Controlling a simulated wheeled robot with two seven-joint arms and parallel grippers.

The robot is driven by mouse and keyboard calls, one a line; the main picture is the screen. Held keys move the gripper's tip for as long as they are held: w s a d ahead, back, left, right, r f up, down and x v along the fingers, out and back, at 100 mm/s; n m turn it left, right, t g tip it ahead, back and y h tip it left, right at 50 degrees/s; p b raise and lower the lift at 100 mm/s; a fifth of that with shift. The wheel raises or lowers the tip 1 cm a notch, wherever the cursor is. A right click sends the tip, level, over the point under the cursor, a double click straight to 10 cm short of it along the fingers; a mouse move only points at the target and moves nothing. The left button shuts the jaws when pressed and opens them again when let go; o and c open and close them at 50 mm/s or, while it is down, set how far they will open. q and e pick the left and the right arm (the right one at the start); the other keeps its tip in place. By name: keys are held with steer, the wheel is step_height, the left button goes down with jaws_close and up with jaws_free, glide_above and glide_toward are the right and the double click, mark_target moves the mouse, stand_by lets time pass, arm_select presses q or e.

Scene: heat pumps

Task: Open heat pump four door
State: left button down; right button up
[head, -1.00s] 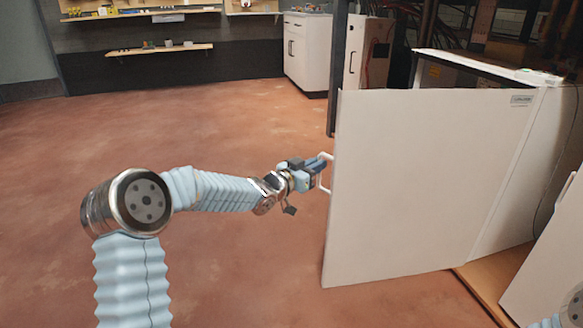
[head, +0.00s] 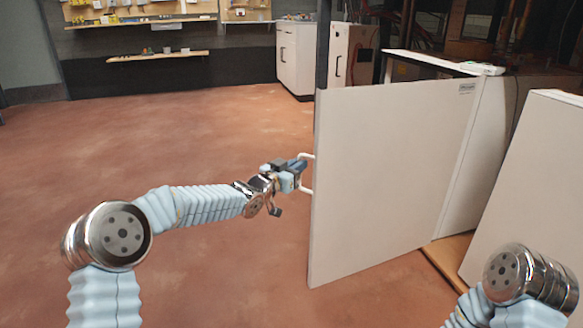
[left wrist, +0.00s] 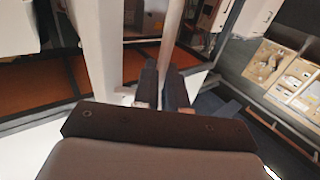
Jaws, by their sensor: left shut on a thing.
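The heat pump door (head: 385,170) is a large white panel standing swung out from its white cabinet (head: 465,160). A white handle (head: 306,172) sticks out near the door's left edge. My left gripper (head: 300,168) is shut on this handle, at the left side of the door. In the left wrist view, the fingers (left wrist: 163,85) are close together in front of a pale upright bar. My right gripper is out of view; only part of my right arm shows at the lower right.
Another white panel (head: 530,190) stands at the right, close to my right arm. A dark post (head: 322,45) rises behind the door. White cabinets (head: 297,58) and wall shelves (head: 158,55) are at the back. The reddish floor (head: 190,130) at left is clear.

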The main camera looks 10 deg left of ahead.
arm_select(q)
steer(key=shift+s+d+r+h, duration=0.2)
steer(key=shift+d+h, duration=0.1)
steer(key=shift+d, duration=0.4)
steer(key=c, duration=1.4)
jaws_free()
steer(key=shift+w, duration=0.1)
steer(key=shift+c, duration=0.2)
steer(key=v, duration=1.4)
steer(key=shift+p, duration=0.4)
steer(key=shift+w+a, duration=0.1)
steer(key=shift+a, duration=0.05)
